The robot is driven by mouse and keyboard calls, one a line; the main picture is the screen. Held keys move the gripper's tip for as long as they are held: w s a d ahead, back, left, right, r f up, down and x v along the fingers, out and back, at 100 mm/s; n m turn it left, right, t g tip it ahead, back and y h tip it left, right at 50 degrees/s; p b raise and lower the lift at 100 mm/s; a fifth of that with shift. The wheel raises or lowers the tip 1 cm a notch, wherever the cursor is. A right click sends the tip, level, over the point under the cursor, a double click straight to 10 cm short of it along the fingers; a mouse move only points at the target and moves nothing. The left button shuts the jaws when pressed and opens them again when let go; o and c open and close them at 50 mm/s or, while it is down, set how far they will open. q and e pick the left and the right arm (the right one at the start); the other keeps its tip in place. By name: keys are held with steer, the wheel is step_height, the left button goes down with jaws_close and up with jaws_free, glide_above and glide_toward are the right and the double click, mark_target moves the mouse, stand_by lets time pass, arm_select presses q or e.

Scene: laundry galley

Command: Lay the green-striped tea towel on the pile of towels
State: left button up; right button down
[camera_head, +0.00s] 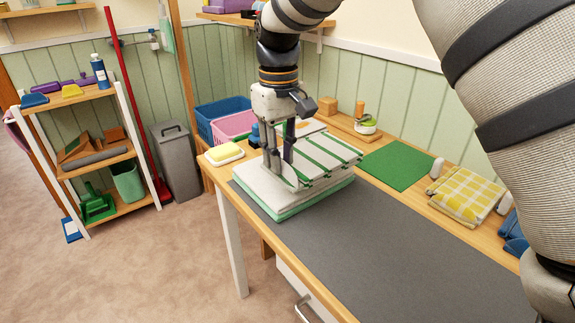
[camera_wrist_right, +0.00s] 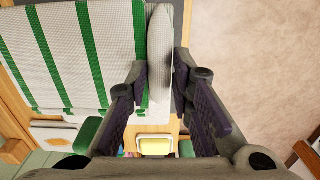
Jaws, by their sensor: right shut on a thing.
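The green-striped tea towel (camera_head: 328,153) is white with green bands. In the head view it lies flat over the top of the pile of towels (camera_head: 306,205), whose lower edge shows white and mint green layers. I cannot tell whether all of it touches the pile. My right gripper (camera_head: 281,163) points down at the pile's left part. In the right wrist view my right gripper (camera_wrist_right: 160,82) is shut on a raised fold at the edge of the striped towel (camera_wrist_right: 65,50). The part of the towel behind the fingers is hidden in the head view. My left gripper is not in view.
The pile stands on a dark grey mat (camera_head: 400,245) on the wooden counter. A yellow checked cloth (camera_head: 466,193) lies farther right. Blue (camera_head: 220,112) and pink baskets stand behind.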

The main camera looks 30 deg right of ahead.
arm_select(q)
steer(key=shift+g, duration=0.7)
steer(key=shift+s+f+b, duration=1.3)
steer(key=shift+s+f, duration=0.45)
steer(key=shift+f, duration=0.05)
arm_select(e)
steer(key=shift+w+d+f, duration=0.1)
steer(key=shift+w+f, duration=1.4)
steer(key=shift+w, duration=0.15)
steer(key=shift+w+f, duration=1.5)
steer(key=shift+w, duration=0.15)
steer(key=shift+f, duration=0.2)
steer(key=c, duration=1.3)
jaws_free()
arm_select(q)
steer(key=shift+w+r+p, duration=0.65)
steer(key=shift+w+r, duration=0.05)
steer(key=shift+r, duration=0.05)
arm_select(e)
step_height(320, 180, up, 8)
